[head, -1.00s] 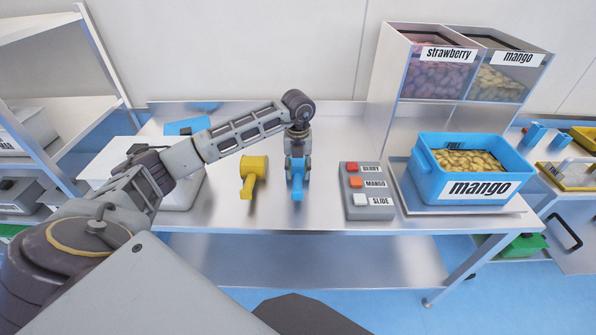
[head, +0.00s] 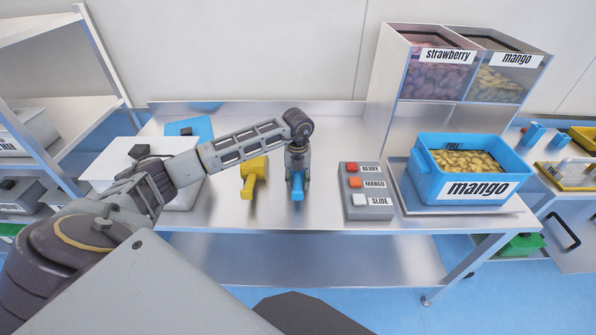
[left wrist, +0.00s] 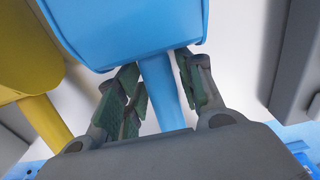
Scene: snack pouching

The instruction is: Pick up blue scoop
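The blue scoop (head: 297,191) lies on the metal table, its handle toward the front edge. My left gripper (head: 298,168) is down over it from above and hides most of its body in the head view. In the left wrist view the scoop's blue body (left wrist: 130,28) is ahead, and its handle (left wrist: 163,95) runs between the two fingers (left wrist: 163,85). The fingers are spread on either side of the handle and look open. Whether either touches it is hard to tell. My right gripper is not in view.
A yellow scoop (head: 254,175) lies just left of the blue one. A grey button box (head: 367,190) stands to the right, beside a blue mango bin (head: 470,168). A white container (head: 125,165) is at the left. The table behind the scoops is clear.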

